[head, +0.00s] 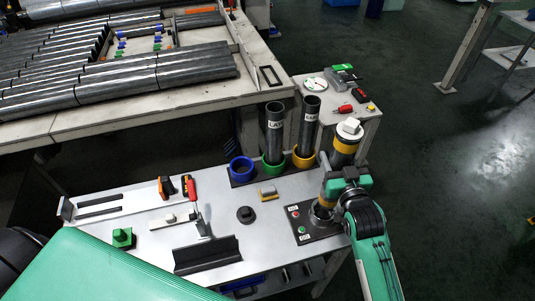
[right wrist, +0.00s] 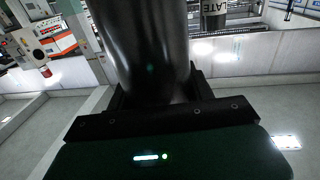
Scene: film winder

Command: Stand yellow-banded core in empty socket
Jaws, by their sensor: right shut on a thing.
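The yellow-banded core (head: 344,147) is a dark cylinder with a yellow band and a white piece at its top. My right gripper (head: 340,184) is shut around it; it fills the middle of the right wrist view (right wrist: 145,50). It stands nearly upright over the button panel at the bench's right end; I cannot tell whether its lower end touches there. The blue-ringed socket (head: 241,168) is empty. The green-ringed socket (head: 273,167) and yellow-ringed socket (head: 303,160) each have a dark core (head: 274,130) (head: 309,122) upright in them. My left gripper is out of view.
The button panel (head: 317,230) has red and green buttons. A red-handled tool (head: 190,190), a black angled bracket (head: 207,254), a dark round knob (head: 246,214) and a green block (head: 122,238) are on the bench. A side table (head: 342,100) with small tools stands behind the sockets.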

